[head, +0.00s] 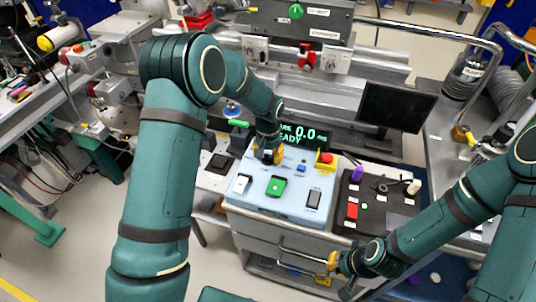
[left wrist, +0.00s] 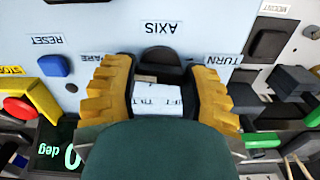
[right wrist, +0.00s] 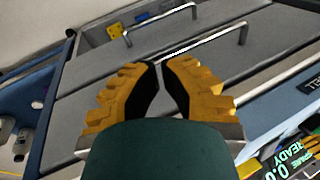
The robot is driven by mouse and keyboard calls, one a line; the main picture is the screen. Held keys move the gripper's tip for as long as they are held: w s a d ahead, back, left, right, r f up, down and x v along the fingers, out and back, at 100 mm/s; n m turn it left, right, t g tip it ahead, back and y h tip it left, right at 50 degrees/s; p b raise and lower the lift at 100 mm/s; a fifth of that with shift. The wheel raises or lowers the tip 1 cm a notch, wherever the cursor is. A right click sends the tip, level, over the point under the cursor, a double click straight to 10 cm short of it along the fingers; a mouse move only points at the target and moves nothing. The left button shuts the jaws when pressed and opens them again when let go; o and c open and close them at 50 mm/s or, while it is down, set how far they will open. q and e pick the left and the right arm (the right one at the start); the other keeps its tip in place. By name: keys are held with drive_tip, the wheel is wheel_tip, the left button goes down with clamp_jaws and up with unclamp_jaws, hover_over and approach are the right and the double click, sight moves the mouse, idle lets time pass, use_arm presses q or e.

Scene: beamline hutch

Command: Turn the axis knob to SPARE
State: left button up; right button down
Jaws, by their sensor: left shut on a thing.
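My left gripper (head: 268,156) is on the axis knob at the back of the pale blue control box (head: 257,195). In the left wrist view its yellow fingers (left wrist: 158,88) are shut on either side of the black axis knob (left wrist: 158,68), below the AXIS label (left wrist: 160,27). A label ending in PARE (left wrist: 98,59) is left of the knob and TURN (left wrist: 222,60) is right. The knob's pointing direction cannot be told. The display (head: 305,136) shows letters ending in ARE, 0.0 and READY, partly hidden by my arm.
My right gripper is near the drawer handles (right wrist: 190,28).

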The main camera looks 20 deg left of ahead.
sight(268, 155)
use_arm(q)
drive_tip(key=shift+m, duration=0.3)
drive_tip(key=o, duration=1.2)
drive_tip(key=shift+r, duration=0.1)
wheel_tip(268, 155, up, 12)
drive_tip(key=shift+s, duration=0.1)
